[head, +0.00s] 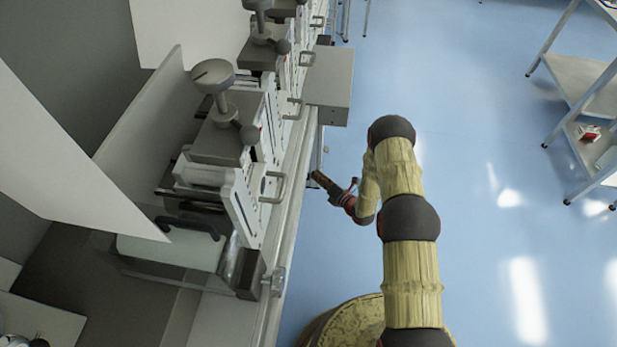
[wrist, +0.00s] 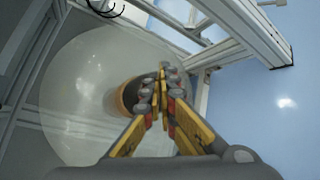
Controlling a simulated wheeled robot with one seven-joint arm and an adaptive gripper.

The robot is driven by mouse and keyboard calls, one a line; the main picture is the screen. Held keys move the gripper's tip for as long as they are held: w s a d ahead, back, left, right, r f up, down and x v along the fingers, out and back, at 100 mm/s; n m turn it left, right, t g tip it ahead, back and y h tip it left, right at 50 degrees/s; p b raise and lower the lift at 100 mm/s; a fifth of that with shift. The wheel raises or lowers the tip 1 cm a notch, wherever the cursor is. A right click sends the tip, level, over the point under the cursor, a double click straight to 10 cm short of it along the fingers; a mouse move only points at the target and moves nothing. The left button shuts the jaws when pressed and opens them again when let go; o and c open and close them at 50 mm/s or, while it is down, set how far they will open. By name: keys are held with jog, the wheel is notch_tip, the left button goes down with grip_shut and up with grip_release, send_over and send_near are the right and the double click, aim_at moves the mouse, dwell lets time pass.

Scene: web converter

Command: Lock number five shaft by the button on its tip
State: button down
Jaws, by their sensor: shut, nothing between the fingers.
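In the wrist view a round shaft end (wrist: 122,97), dark with an orange-brown rim, sits in the middle of a large pale disc (wrist: 70,105). It may be the task's shaft, but I see no number on it. My gripper (wrist: 161,72) is shut and empty; its yellow fingers meet in front of the shaft end and partly cover it. The button cannot be made out, nor whether the fingertips touch the shaft. In the head view my gripper (head: 318,178) is beside the machine's right edge, over the blue floor, and the shaft is not visible there.
The machine (head: 215,150), with knobs, handles and pale panels, fills the left of the head view. A grey box (head: 330,85) juts out beyond my gripper. Metal rails (wrist: 225,50) pass at the upper right of the wrist view. Open floor lies right, before a shelf cart (head: 580,85).

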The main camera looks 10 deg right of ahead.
jog(key=shift+a, duration=0.15)
dwell(0.3)
jog(key=shift+w+a, duration=0.15)
jog(key=shift+a, duration=0.15)
jog(key=shift+d, duration=0.4)
dwell(0.3)
jog(key=s+d, duration=0.2)
jog(key=d, duration=0.3)
jog(key=shift+d, duration=0.4)
jog(key=shift+s, duration=0.1)
dwell(0.4)
